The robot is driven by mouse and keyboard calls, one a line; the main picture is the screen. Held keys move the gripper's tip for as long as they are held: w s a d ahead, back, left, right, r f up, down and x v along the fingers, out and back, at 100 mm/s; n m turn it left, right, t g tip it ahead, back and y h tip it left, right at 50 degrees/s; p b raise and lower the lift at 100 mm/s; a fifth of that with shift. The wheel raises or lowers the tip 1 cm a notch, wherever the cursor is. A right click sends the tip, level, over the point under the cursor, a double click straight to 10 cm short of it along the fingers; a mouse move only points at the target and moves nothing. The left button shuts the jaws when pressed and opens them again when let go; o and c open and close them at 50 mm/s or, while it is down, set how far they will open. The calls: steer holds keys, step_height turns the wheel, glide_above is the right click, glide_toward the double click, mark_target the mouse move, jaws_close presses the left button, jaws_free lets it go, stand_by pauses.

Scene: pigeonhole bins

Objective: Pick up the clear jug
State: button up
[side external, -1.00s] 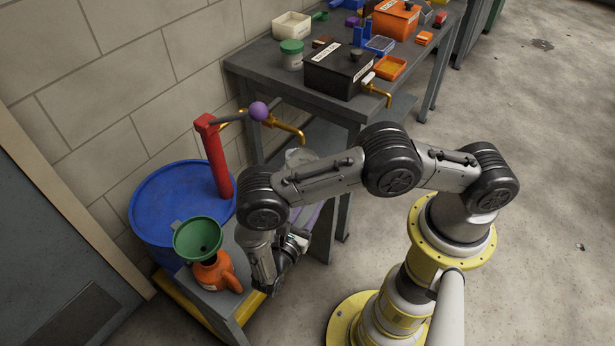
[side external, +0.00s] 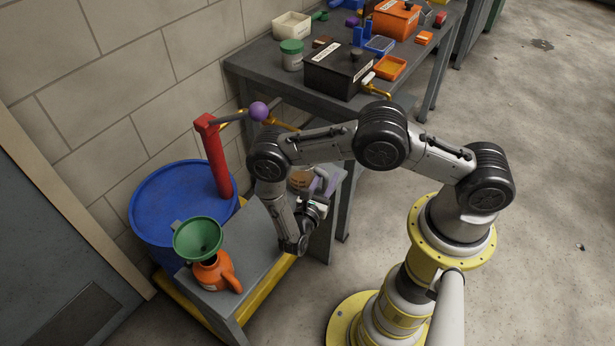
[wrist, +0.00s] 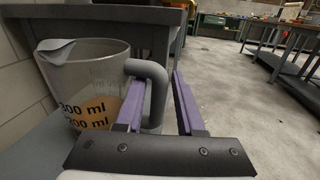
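The clear jug (wrist: 100,65) stands at the left of the wrist view, upright, with amber liquid low inside and millilitre marks on its wall. Its grey handle (wrist: 158,95) faces right. My gripper (wrist: 157,79) is open, its two purple fingers pointing forward. The left finger appears to reach into the handle's loop and the right finger is outside it, with a visible gap to the handle. In the side view, the jug (side external: 299,178) is mostly hidden behind my arm, and my gripper (side external: 322,184) is beside it.
An orange jug with a green funnel (side external: 198,238) stands on the low bench (side external: 255,238). A blue drum (side external: 160,205) with a red post (side external: 216,160) is by the wall. A workbench (side external: 262,60) behind carries a black box (side external: 338,70) with a brass tap above the area.

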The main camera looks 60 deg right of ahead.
steer(key=shift+w+d, duration=0.25)
steer(key=shift+d, duration=0.95)
jaws_close()
stand_by(0.5)
